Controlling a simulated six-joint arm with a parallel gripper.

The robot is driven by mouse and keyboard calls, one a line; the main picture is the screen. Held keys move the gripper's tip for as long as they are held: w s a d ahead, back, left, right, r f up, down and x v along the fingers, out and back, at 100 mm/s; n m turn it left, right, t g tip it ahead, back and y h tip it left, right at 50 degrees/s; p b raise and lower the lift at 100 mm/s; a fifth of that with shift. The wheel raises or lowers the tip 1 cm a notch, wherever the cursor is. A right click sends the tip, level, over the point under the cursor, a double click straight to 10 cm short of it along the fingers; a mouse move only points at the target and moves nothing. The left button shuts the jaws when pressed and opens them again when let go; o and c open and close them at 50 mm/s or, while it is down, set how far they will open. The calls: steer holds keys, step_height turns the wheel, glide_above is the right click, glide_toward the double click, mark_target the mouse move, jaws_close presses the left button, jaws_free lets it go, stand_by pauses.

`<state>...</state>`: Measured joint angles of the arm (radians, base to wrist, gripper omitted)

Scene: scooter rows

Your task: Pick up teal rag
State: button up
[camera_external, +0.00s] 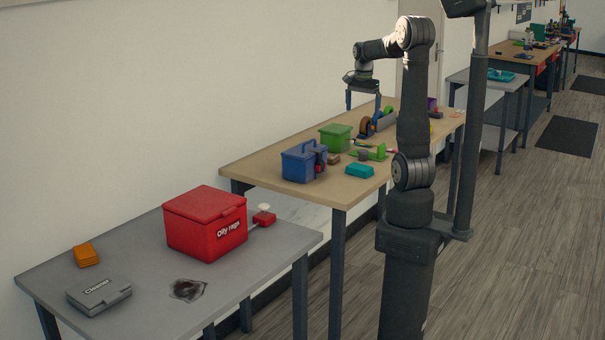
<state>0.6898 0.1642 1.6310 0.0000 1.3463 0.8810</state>
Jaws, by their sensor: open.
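A teal folded block-shaped thing, which looks like the teal rag (360,171), lies flat near the front edge of the wooden bench (268,172). My gripper (363,107) is open and empty, with its two fingers pointing down. It hangs above the back part of the bench, higher than the rag and apart from it. Nothing covers the rag in this view.
A blue caddy (298,165), a green bin (335,138) and a green tool (372,153) stand near the rag. My arm hides part of the bench's right side.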

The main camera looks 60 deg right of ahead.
stand_by(0.8)
steer(key=h, duration=0.3)
glide_above(359, 167)
steer(key=a, duration=0.2)
steer(key=shift+m, duration=0.3)
step_height(359, 167, down, 18)
steer(key=shift+s+d+r, duration=0.1)
steer(key=shift+s+r, duration=0.05)
steer(key=shift+r, duration=0.1)
steer(key=shift+x, duration=3.15)
steer(key=shift+d+r, duration=0.1)
steer(key=c, duration=0.7)
